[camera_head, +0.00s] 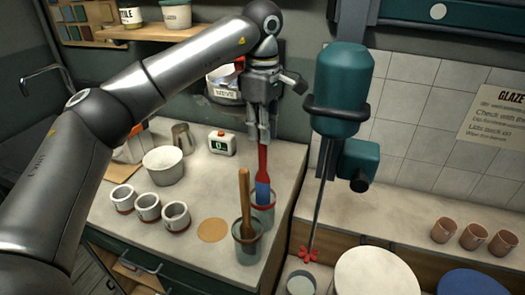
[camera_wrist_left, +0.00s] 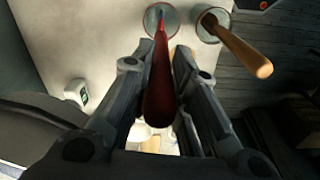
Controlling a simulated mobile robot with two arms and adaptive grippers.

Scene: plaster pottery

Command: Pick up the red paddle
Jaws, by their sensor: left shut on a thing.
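The red paddle (camera_head: 263,163) has a red handle and a blue lower part. It stands upright with its lower end inside a grey cup (camera_head: 262,207) on the counter. My left gripper (camera_head: 264,138) is above the cup, shut on the upper part of the paddle's handle. In the left wrist view the red paddle (camera_wrist_left: 162,85) runs between the two fingers (camera_wrist_left: 170,75) down to the cup (camera_wrist_left: 160,20). My right gripper is not in view.
A second cup (camera_head: 247,248) with a wooden-handled tool (camera_head: 244,195) stands just in front. A mixer (camera_head: 340,90) on a stand is close on the right. Small white cups (camera_head: 148,207), a white bowl (camera_head: 163,166) and a timer (camera_head: 221,143) are to the left.

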